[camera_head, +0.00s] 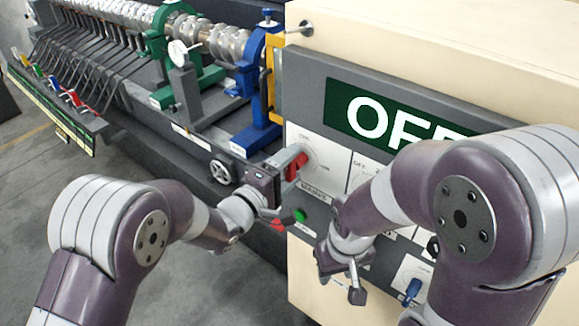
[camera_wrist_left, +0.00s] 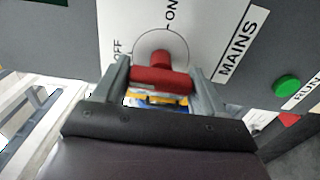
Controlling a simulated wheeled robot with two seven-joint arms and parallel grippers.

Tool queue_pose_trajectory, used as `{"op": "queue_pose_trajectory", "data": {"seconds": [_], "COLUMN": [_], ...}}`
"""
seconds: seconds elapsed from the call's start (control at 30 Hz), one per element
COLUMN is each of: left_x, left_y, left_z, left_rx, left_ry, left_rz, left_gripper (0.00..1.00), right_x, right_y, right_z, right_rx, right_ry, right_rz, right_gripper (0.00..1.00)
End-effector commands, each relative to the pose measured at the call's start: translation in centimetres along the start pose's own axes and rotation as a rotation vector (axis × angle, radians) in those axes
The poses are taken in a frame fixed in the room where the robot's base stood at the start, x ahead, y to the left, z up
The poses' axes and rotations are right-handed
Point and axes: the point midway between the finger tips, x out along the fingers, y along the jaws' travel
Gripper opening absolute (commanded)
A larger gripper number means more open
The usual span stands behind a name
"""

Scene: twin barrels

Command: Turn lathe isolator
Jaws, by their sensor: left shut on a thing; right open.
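The red isolator handle (camera_head: 296,166) sits on a white round dial on the grey panel of the cream cabinet. It also shows in the left wrist view (camera_wrist_left: 160,78), its bar lying across between the two fingers, with OFF, ON and MAINS lettering around it. My left gripper (camera_head: 290,160) is at the handle, shut on it, one finger at each end of the bar in the wrist view (camera_wrist_left: 162,82). My right gripper (camera_head: 345,275) is open in front of the lower panel, apart from the handle. Its fingers are partly hidden.
A green screen (camera_head: 390,112) reads OFF, cut off by my right arm. A green RUN button (camera_head: 300,214) is below the isolator, and a blue knob (camera_head: 412,288) is lower right. The lathe bed with a blue stand (camera_head: 262,90) and a handwheel (camera_head: 222,172) lies to the left.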

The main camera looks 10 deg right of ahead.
Motion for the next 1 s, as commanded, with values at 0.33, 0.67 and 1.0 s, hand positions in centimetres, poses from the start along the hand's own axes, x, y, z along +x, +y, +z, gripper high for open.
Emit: {"op": "queue_pose_trajectory", "data": {"seconds": [0.33, 0.67, 1.0], "left_x": [-0.1, -4.6, -12.0], "left_y": [-0.2, -0.6, -0.3], "left_z": [0.0, -0.1, -0.1], "left_rx": [-0.001, 0.000, -0.001], "left_ry": [0.000, 0.003, 0.002], "left_rz": [-0.004, -0.002, -0.004], "left_gripper": [0.92, 0.92, 0.92], "right_x": [0.0, 2.2, 4.1], "right_y": [0.0, 0.0, 0.0], "right_z": [0.0, 0.3, 0.5], "right_rx": [0.000, 0.000, 0.000], "right_ry": [0.000, 0.000, 0.000], "right_rz": [0.000, 0.000, 0.000], "right_gripper": [0.43, 0.43, 0.43]}}
